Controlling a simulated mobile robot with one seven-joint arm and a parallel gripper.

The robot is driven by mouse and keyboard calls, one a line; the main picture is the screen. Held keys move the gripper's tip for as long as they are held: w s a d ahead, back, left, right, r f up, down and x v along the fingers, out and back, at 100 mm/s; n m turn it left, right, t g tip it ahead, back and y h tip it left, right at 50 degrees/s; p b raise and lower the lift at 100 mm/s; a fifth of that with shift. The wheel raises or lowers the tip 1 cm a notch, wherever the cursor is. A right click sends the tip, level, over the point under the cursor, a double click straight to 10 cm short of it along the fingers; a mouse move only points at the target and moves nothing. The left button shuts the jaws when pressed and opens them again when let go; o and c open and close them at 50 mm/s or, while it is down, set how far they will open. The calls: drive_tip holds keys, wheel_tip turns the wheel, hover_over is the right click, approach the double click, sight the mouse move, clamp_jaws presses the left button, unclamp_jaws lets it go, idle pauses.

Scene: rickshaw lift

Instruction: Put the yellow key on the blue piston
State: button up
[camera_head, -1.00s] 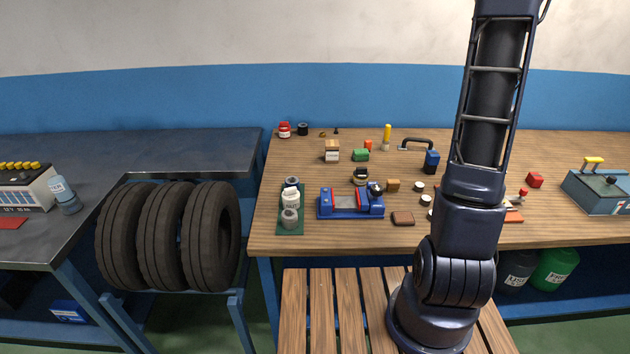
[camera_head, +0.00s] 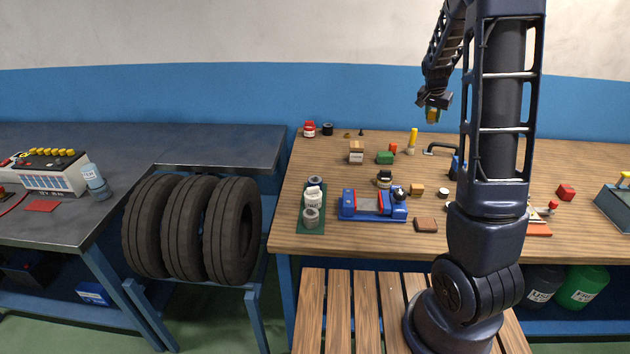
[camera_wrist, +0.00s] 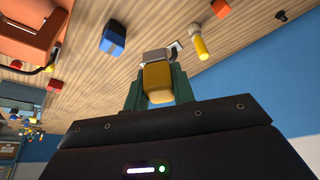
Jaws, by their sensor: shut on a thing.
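My gripper (camera_head: 433,108) is raised above the back of the wooden bench, beside my upper arm. In the wrist view its green fingers (camera_wrist: 158,90) are shut on a yellow piece with a grey end, which I take as the yellow key (camera_wrist: 157,82). It shows small and yellow in the head view (camera_head: 433,116), clear of the bench. A blue block with a dark top, possibly the blue piston (camera_wrist: 113,38), stands on the bench in the wrist view. In the head view my arm partly hides this block (camera_head: 455,168).
A yellow-handled tool (camera_head: 412,139) stands at the back of the bench. A green block (camera_head: 385,157), a blue vise (camera_head: 372,214) and a brown wallet-like piece (camera_head: 425,225) lie left of my arm. A red block (camera_head: 566,192) is to the right. Tyres (camera_head: 232,230) stand left of the bench.

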drive_tip(key=s+a+r+n+y, duration=0.1)
drive_tip(key=s+a+n, duration=0.2)
drive_tip(key=a, duration=1.9)
drive_tip(key=n+y, duration=0.2)
drive_tip(key=n, duration=0.2)
hover_over(315, 177)
drive_tip(key=s, duration=0.1)
drive_tip(key=shift+t, duration=0.5)
wheel_tip(315, 177, down, 19)
drive_tip(key=shift+s+r, duration=0.1)
drive_tip(key=shift+s, duration=0.05)
drive_tip(key=shift+f, duration=0.25)
drive_tip(key=o, duration=1)
drive_tip(key=shift+r, duration=0.1)
drive_tip(key=v, duration=1.2)
drive_tip(key=shift+a+r, duration=0.15)
